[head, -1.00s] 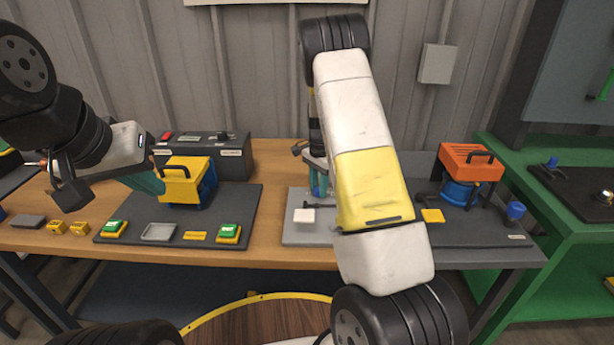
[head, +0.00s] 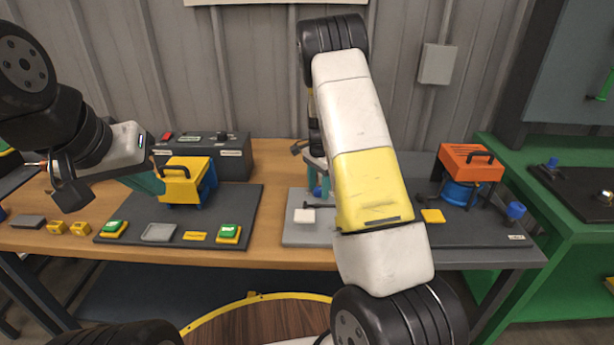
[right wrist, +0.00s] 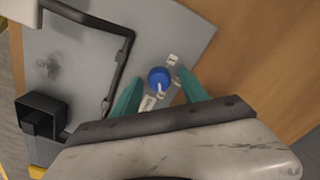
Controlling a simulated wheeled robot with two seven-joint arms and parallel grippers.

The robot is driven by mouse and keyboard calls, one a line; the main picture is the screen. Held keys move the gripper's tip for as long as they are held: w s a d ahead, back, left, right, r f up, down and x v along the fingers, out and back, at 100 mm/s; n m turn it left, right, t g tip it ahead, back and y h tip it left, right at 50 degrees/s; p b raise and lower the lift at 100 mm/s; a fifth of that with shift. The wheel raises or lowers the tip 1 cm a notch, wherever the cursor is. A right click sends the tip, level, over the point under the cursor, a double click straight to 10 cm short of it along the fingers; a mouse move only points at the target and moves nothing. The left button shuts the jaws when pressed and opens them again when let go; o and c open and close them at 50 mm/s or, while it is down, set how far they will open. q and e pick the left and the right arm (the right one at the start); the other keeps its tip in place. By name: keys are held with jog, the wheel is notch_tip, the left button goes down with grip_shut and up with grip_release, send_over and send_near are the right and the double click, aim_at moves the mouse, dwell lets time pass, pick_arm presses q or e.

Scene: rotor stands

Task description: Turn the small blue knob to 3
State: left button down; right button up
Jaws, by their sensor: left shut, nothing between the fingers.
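The small blue knob (right wrist: 158,77) shows in the right wrist view on a grey plate (right wrist: 190,40), with a white pointer mark towards the bottom of the picture. Small white labels sit around it; I cannot read their numbers. My right gripper (right wrist: 160,75) is open, with one teal finger on each side of the knob. I cannot tell whether either finger touches it.
A black bent handle (right wrist: 122,65) and a black square socket (right wrist: 42,115) are on the same plate. In the head view, an orange-topped unit (head: 468,160) and another blue knob (head: 515,211) stand on the right board. A grey control box (head: 225,153) is at the back left.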

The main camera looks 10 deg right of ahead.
aim_at(319, 189)
jog(key=shift+r, duration=3.9)
jog(key=shift+r, duration=0.15)
jog(key=s+a+r+n+t+y, duration=0.1)
jog(key=s+a+r+n+t, duration=0.15)
jog(key=s+r, duration=0.55)
jog(key=s+a+r+n+t+y, duration=0.15)
jog(key=s+r+n, duration=0.35)
jog(key=r, duration=0.5)
jog(key=s+a+r+n+t, duration=0.1)
jog(key=s+r+n, duration=0.1)
jog(key=s, duration=0.8)
jog(key=s+a+r+n+t, duration=0.1)
jog(key=s+n, duration=0.3)
jog(key=s, duration=0.5)
jog(key=shift+s+a+r, duration=0.35)
jog(key=shift+a, duration=0.45)
